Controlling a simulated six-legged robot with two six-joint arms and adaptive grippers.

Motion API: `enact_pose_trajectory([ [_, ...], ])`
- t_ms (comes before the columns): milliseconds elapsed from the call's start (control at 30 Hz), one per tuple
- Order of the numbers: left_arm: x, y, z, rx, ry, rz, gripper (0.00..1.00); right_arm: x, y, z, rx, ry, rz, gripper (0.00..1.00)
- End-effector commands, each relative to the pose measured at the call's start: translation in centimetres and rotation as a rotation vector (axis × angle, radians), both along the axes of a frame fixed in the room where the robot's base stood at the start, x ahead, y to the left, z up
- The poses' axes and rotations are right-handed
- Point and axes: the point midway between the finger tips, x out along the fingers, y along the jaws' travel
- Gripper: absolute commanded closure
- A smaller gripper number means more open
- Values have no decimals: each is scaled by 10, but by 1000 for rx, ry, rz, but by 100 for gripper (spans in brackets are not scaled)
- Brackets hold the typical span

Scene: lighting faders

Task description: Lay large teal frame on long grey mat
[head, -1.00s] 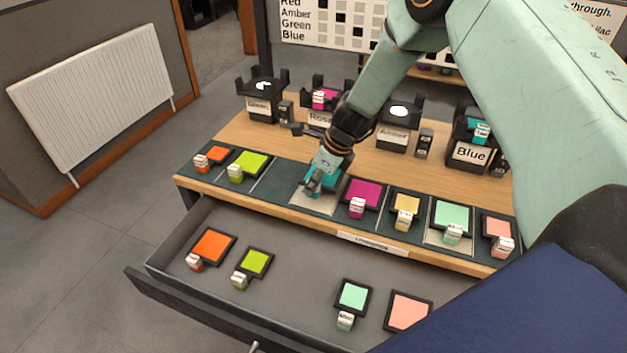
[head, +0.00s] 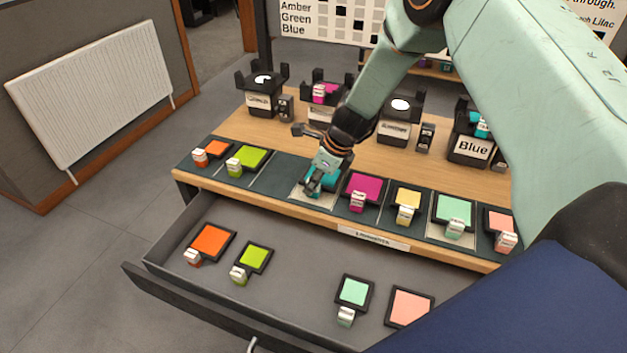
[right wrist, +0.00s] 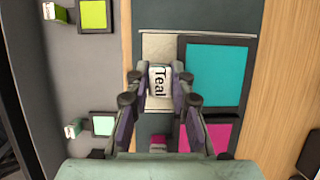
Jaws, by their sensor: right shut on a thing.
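The large teal frame (right wrist: 215,72) has a dark border and a white tab reading "Teal" (right wrist: 159,82). My right gripper (right wrist: 160,88) is shut on that tab. In the head view my right gripper (head: 314,186) is low over the counter and hides most of the frame. A pale grey mat (head: 313,200), set in the dark strip, lies beneath it. The mat also shows beside the frame's left and top edges in the right wrist view (right wrist: 155,48). I cannot tell whether the frame touches the mat. My left gripper is out of view.
A magenta frame (head: 364,187) lies close on the right of the teal one; a lime frame (head: 251,157) lies farther left. An open drawer (head: 300,275) in front holds several frames. Labelled black holders, including Blue (head: 472,149), stand behind.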

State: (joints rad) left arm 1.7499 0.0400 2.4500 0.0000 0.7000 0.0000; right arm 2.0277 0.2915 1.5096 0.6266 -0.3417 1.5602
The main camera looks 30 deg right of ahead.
Motion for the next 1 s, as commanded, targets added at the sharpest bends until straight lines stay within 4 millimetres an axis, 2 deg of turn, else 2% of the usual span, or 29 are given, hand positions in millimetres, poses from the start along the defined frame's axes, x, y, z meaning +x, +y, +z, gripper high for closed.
enact_pose_trajectory([
  [167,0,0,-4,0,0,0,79,0,0,-4,-1,-1,0,100],
  [200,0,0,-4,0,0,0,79,0,0,-5,0,-1,0,77],
  [500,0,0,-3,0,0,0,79,0,0,-4,-1,-1,0,52],
  [833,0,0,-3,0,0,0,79,0,0,-2,0,0,-1,52],
  [1000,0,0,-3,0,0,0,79,-5,-5,15,2,-2,-2,52],
])
